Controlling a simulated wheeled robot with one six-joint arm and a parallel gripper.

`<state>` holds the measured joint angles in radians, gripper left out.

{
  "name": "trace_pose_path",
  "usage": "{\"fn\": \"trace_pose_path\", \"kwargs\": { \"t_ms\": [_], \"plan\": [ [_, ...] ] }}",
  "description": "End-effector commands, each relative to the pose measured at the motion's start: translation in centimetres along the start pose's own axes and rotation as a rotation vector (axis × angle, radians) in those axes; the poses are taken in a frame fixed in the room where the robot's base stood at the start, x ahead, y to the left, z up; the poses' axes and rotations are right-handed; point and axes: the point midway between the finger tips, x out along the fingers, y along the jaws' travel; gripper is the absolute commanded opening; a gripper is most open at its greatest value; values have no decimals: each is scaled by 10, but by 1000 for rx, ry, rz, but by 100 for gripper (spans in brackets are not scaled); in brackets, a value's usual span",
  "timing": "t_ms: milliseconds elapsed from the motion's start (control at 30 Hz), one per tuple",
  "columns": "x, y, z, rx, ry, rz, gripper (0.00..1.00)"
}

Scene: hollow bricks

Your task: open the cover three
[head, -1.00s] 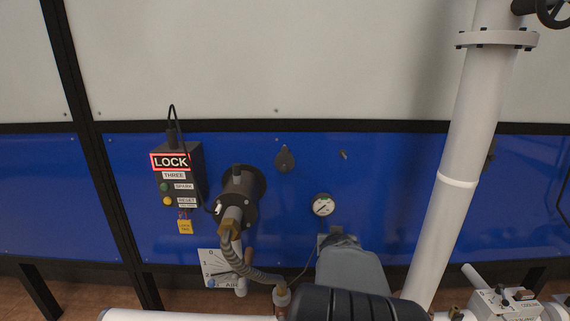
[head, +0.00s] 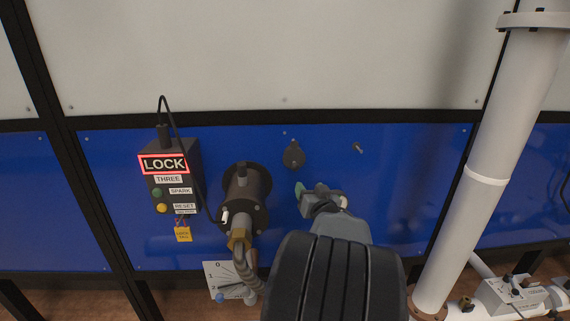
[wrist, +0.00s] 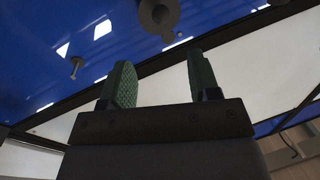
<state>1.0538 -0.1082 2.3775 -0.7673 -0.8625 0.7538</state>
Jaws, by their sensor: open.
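A small dark round cover (head: 293,154) with a tab on top sits on the blue panel, right of the box labelled THREE (head: 170,180). It appears closed, and what is behind it is hidden. A dark round piece, apparently this cover (wrist: 158,14), shows at the top of the wrist view, beyond the fingers. My gripper (head: 312,194) is just below and right of the cover in the head view, apart from it. In the wrist view my gripper (wrist: 160,80) has its two green fingers spread with nothing between them.
A thick dark burner fitting (head: 243,195) with a hose stands left of my gripper. A small peg (head: 357,147) sticks out right of the cover; it also shows in the wrist view (wrist: 76,66). A white pipe (head: 480,180) rises on the right.

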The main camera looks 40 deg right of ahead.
Motion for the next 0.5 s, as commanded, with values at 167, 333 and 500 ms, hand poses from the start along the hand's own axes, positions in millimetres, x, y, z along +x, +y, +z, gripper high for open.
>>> {"fn": "trace_pose_path", "kwargs": {
  "t_ms": [167,333,500],
  "plan": [
    [20,1,-1,2,-1,0,56],
    [53,4,-1,1,-2,7,56],
    [85,4,-2,1,-1,8,56]
  ]
}}
